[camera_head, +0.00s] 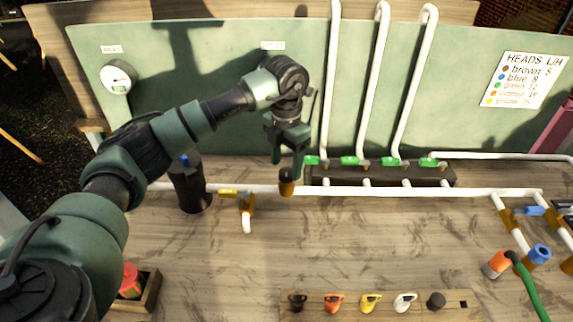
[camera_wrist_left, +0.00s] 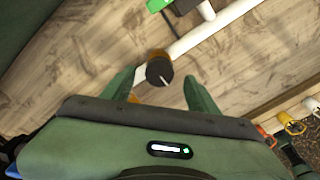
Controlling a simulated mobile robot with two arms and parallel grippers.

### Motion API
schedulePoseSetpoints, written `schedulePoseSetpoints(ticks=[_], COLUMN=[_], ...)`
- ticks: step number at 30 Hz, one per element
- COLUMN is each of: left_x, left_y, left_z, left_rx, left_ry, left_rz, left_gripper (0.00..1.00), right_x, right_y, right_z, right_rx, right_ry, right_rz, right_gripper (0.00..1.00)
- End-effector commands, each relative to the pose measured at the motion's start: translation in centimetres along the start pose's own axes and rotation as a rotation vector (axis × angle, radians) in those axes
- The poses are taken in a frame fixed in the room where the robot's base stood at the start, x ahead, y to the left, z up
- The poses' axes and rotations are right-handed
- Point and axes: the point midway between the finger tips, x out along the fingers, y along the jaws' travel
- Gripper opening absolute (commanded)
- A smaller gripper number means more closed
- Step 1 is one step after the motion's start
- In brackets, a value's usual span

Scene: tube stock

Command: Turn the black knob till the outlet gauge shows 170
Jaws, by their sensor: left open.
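The black knob (camera_head: 287,174) sits on a brass body on the long white pipe. It also shows in the left wrist view (camera_wrist_left: 159,72), round, with a white pointer line across its top. My left gripper (camera_head: 286,167) points down at the knob, jaws open. In the left wrist view, the knob appears between the two open fingertips (camera_wrist_left: 157,80), with a gap on each side; I cannot tell contact or exact height. A round white gauge (camera_head: 116,78) is at the board's left, its reading too small to tell. Any gauge below the label (camera_head: 272,45) is hidden behind my arm.
Several green-handled valves (camera_head: 349,161) stand right of the knob, feeding upright white pipes. A rack of colored handles (camera_head: 462,305) lies in front. The wooden bench between is clear.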

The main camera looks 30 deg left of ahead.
Motion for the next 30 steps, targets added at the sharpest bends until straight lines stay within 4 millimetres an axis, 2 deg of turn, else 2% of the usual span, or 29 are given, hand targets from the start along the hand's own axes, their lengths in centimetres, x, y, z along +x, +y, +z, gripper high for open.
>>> schedulePoseSetpoints(ticks=[6, 14, 15, 16, 21, 30], left_x=[2.1, 2.3, 2.3, 2.3, 2.3, 2.3], left_y=[0.0, 0.0, 0.0, 0.0, 0.0, 0.0], left_z=[0.0, 0.0, 0.0, 0.0, 0.0, 0.0], left_rx=[0.000, 0.001, 0.001, 0.001, 0.000, -0.029], left_ry=[0.001, 0.000, 0.000, 0.000, 0.000, -0.001], left_rz=[0.000, 0.000, 0.000, 0.000, 0.000, 0.001], left_gripper=[0.59, 0.59, 0.56, 0.48, 0.01, 0.00], right_x=[-0.6, -0.6, -0.6, -0.6, -0.6, -0.5], right_y=[0.1, 0.1, 0.1, 0.1, -0.1, -0.5], right_z=[-0.3, -0.6, -0.6, -0.6, -0.7, -0.8], right_rx=[0.000, 0.000, 0.000, 0.001, 0.001, 0.003], right_ry=[0.004, 0.008, 0.008, 0.009, 0.010, 0.011], right_rz=[0.001, 0.001, 0.001, 0.001, -0.001, -0.006], right_gripper=[0.00, 0.00, 0.00, 0.00, 0.00, 0.00])
